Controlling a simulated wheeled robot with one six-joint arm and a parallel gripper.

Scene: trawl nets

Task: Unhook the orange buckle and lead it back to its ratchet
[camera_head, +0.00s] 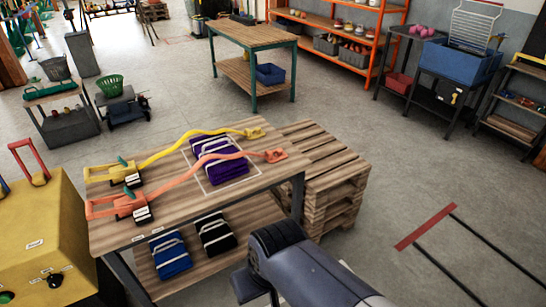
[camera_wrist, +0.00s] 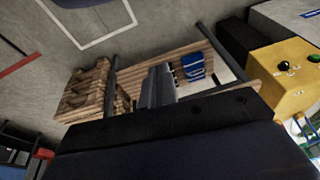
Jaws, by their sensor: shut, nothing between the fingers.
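The orange buckle (camera_head: 275,155) is at the right end of the orange strap (camera_head: 195,172), by the right edge of the wooden workbench (camera_head: 245,192). Whether it is hooked on the edge is too small to tell. The strap runs over a folded purple bundle (camera_head: 222,172) to the orange ratchet (camera_head: 129,205) at the bench's left. My arm is in front of the bench in the head view; its gripper tip does not show there. In the wrist view my gripper (camera_wrist: 158,88) is shut and empty, apart from the buckle. The buckle does not show in the wrist view.
A yellow strap (camera_head: 190,145) with its own buckle (camera_head: 254,133) and ratchet (camera_head: 125,176) lies behind the orange one. Blue (camera_head: 170,255) and black (camera_head: 215,233) bundles lie on the lower shelf. Stacked pallets (camera_head: 325,165) adjoin the right; a yellow cabinet (camera_head: 45,225) stands left.

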